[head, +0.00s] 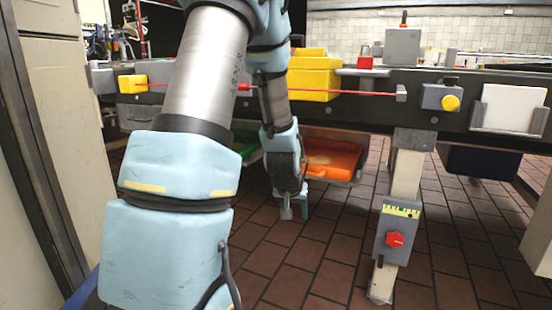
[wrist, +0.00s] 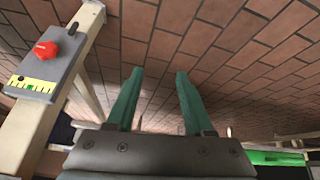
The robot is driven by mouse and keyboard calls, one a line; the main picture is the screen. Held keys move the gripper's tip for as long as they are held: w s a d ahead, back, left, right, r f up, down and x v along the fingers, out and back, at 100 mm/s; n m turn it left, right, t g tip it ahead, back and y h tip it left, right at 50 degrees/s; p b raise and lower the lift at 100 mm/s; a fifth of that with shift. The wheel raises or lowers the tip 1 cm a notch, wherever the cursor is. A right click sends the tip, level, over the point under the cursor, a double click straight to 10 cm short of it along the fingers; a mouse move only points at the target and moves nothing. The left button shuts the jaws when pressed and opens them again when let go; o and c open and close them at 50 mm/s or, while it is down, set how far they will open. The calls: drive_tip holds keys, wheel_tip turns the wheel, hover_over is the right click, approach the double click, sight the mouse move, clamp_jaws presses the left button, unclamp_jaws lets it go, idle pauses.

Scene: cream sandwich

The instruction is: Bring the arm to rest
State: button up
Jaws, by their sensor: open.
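My gripper (wrist: 157,76) is open and empty in the wrist view, its two teal fingers apart with only brick floor tiles seen between and beyond them. In the head view my gripper (head: 295,210) hangs low at the end of my arm, over the brown tiled floor and in front of an orange tray. My arm fills the left middle of the head view and hides part of the conveyor behind it.
A dark conveyor frame (head: 370,107) crosses the view, with a yellow bin (head: 313,80) on it and an orange tray (head: 332,157) below. A post carries a grey box with a red knob (head: 396,239), also in the wrist view (wrist: 46,49). Floor is open around the post.

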drive_tip(key=s+a+r+n+g+y, duration=0.2)
drive_tip(key=s+a+r+g, duration=0.3)
drive_tip(key=s+a, duration=0.9)
wheel_tip(320, 180, up, 37)
drive_tip(key=s+d+t+p, duration=0.1)
drive_tip(key=d+p, duration=0.1)
drive_tip(key=p, duration=3.4)
drive_tip(key=shift+s, duration=0.25)
